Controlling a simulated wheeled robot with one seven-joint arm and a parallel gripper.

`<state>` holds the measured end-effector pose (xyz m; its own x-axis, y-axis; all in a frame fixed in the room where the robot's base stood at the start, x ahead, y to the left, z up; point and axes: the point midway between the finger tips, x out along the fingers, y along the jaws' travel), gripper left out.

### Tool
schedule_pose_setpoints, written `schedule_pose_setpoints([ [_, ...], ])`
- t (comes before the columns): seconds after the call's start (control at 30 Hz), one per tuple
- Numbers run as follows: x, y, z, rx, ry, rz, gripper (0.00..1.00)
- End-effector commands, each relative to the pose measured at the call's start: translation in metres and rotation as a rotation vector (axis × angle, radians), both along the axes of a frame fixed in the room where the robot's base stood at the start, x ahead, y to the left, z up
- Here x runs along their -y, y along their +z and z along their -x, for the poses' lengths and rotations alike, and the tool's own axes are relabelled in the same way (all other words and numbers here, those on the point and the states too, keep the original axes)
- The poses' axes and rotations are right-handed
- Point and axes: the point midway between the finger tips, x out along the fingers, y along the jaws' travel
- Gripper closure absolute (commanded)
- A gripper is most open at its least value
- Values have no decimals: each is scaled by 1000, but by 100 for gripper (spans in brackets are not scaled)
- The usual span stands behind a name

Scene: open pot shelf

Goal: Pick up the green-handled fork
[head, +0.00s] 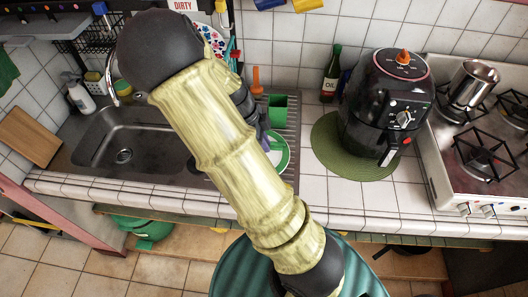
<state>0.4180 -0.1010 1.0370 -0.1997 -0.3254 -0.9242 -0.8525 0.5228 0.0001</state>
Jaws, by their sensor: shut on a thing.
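My arm crosses the middle of the head view, with yellow-green, bamboo-like links and black joints. A few dark parts of it show past its right edge, by the drying rack. My gripper's fingers are hidden behind the arm, so I cannot see what is between them. I cannot make out a green-handled fork anywhere. A green cup (278,108) stands on the metal rack beside the arm. A white and green plate (279,152) is partly covered by the arm.
A sink (92,150) lies at left. A black air fryer (384,105) stands on a round green mat (325,148). A stove (480,150) with a steel pot (472,85) is at right. Clear tiled counter lies along the front.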

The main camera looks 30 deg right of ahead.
Motion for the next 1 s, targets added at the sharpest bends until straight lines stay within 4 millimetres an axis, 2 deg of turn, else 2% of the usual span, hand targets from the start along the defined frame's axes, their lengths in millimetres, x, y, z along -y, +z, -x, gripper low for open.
schedule_pose_setpoints([
  [0.1, 0, 15, -1, 2, 3, 0, 100],
  [0.2, 0, 20, 0, 0, 0, 0, 100],
  [0.77, 1, 20, 0, 0, 4, 1, 100],
  [0.87, 3, 20, -4, -1, 50, 1, 100],
  [1.0, 12, 17, -16, -3, 233, 1, 100],
])
